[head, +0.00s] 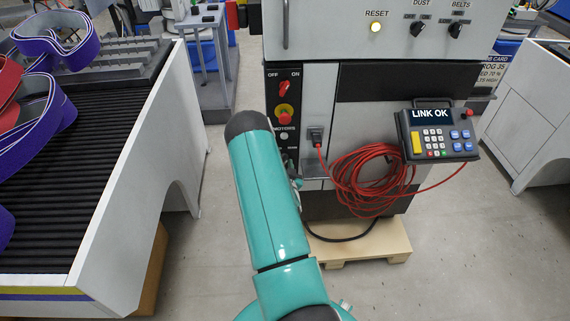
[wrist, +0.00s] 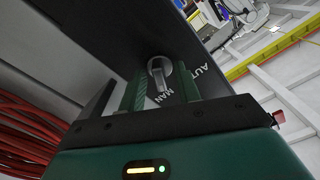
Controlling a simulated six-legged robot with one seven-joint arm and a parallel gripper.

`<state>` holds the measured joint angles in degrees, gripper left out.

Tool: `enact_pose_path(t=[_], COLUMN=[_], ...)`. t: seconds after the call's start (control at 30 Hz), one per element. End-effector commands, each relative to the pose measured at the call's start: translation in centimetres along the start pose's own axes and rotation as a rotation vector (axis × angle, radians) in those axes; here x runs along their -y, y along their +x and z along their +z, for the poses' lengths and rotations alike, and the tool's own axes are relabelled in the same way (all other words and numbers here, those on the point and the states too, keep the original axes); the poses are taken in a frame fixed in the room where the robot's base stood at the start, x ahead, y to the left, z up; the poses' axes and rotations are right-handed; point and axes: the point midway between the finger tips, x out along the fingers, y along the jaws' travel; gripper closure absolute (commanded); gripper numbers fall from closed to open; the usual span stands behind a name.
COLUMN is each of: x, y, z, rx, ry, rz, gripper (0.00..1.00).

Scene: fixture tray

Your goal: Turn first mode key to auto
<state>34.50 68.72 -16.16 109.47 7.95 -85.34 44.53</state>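In the wrist view a round metal key switch with a grey key (wrist: 160,76) sits on a dark panel (wrist: 140,40). The key handle points down in the picture, towards the letters MAN; the letters AUT show to its right. My gripper (wrist: 158,98) is open, with one green finger on each side of the key. A gap shows on both sides, and I cannot tell whether either finger touches it. In the head view my arm hides the key switch and most of my gripper.
A grey-white cabinet (head: 345,110) stands ahead, with a red cable coil (head: 365,180) and a keypad pendant (head: 438,133) on its front. A roller conveyor (head: 75,170) is at left. A wooden pallet (head: 365,243) lies under the cabinet. Floor is clear at lower right.

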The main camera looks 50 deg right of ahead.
Motion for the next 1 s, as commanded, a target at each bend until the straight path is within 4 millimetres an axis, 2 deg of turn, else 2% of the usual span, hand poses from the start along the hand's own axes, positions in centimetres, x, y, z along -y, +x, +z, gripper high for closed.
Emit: enact_pose_path(t=[0.27, 0.43, 0.77, 1.0], x=[-0.02, -0.01, 0.01, 0.07], y=[0.16, 0.15, 0.14, 0.13], z=[0.0, 0.0, 0.02, 0.06], rx=[0.0, 0.0, 0.0, 0.001], ry=[0.0, 0.0, -0.017, -0.109], rz=[0.0, 0.0, 0.0, -0.002], gripper=[0.67, 1.0, 1.0, 1.0])
